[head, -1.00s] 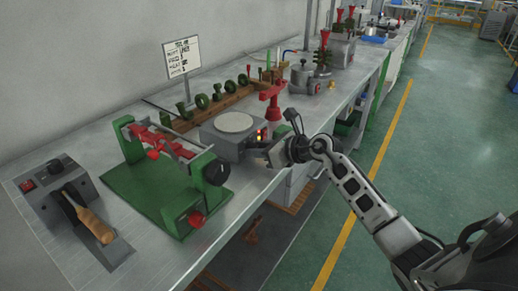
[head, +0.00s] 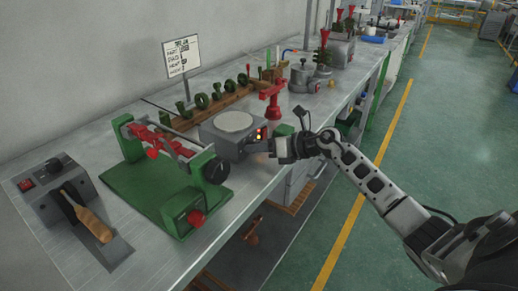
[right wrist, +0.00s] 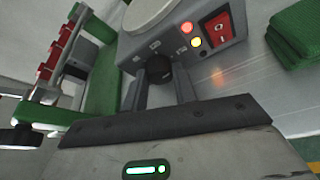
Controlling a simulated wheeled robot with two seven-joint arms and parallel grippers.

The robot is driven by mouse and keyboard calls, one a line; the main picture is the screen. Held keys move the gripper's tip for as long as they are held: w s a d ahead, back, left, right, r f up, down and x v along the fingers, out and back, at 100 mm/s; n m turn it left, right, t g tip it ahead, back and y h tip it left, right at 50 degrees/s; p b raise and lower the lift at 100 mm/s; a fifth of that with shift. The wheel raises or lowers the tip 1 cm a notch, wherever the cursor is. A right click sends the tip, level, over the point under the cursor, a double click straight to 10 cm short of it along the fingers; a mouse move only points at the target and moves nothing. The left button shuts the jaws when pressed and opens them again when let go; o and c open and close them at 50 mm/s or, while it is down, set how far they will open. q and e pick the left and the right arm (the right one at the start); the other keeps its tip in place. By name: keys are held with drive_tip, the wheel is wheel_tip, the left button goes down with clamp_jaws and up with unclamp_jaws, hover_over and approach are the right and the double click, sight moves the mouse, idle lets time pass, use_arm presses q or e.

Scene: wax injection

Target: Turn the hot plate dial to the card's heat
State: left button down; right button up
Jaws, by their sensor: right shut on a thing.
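The hot plate (head: 226,143) is a grey box with a round pale top (head: 234,121) and lit red and yellow lamps on its front. Its black dial (right wrist: 158,69) shows in the right wrist view, between the two fingers of my right gripper (right wrist: 160,84). That gripper (head: 263,146) is shut on the dial at the hot plate's front. The dial's pointer and scale setting are too small to read. The white card (head: 182,58) stands on a post behind the bench items; its heat line is not legible. My left gripper is out of view.
A green clamp frame (head: 165,185) with red parts stands left of the hot plate. A red stand (head: 273,102) is just behind it. A grey unit with a wooden-handled tool (head: 90,220) is at front left. A folded green cloth (right wrist: 294,34) lies beside the hot plate.

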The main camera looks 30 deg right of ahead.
drive_tip(key=shift+m+y, duration=0.3)
drive_tip(key=shift+m, duration=0.1)
idle(0.3)
drive_tip(key=o, duration=1)
drive_tip(key=b+v, duration=0.2)
drive_tip(key=v, duration=1.4)
drive_tip(key=shift+d, duration=0.1)
